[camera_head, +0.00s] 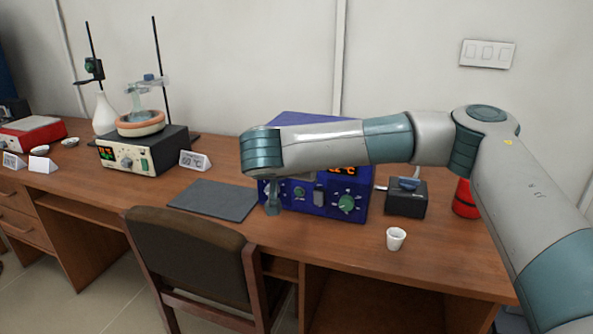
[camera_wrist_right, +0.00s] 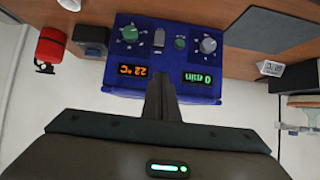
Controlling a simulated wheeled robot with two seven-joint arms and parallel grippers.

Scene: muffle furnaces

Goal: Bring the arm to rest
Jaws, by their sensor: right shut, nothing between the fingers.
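My right arm reaches in from the right in the head view, its forearm level across the front of the blue muffle furnace (camera_head: 292,119). My right gripper (camera_head: 272,207) hangs down at the furnace's left front, shut and empty. In the right wrist view the picture is upside down; the shut fingers (camera_wrist_right: 160,82) point at the furnace (camera_wrist_right: 172,50), whose displays read 22 °C and 0 min. The arm hides much of the furnace front in the head view. My left gripper is not in view.
A dark grey mat (camera_head: 214,199) lies left of the furnace. A small black box (camera_head: 406,202), a red cylinder (camera_head: 464,198) and a white cup (camera_head: 396,238) are on the right. A heating unit with flask (camera_head: 143,150) stands left. A chair (camera_head: 190,262) stands in front of the desk.

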